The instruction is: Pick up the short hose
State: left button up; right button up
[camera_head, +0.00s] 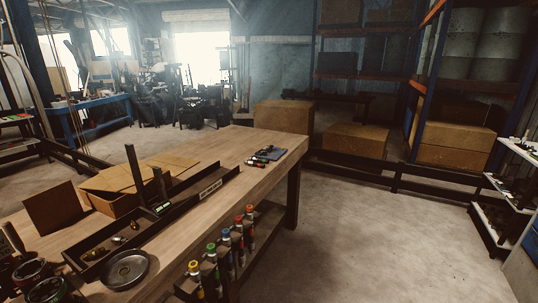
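A dark tray (96,269) with a white label on its side lies along the front edge of the wooden workbench (255,180). Two dark upright pieces stand at the tray: a taller one (134,175) and, just right of it, a shorter one (160,184). The shorter piece may be the short hose, but its dark shape is too small to be sure. A small green-lit or green-marked spot shows near its foot.
An open cardboard box (112,202) sits behind the tray. Colour-capped bottles (238,233) stand below the bench's front edge. The floor (370,235) to the right is clear.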

aim_at(254, 158)
jog(key=i+l, duration=0.3)
jog(key=i+l+u, duration=0.1)
jog(key=i+l, duration=0.25)
jog(key=l, duration=0.15)
jog(key=i+l, duration=0.3)
jog(key=i+l+u, duration=0.1)
jog(key=i+l, duration=0.2)
jog(key=l, duration=0.2)
jog(key=i+l, duration=0.3)
jog(key=l, duration=0.15)
jog(key=u, duration=0.05)
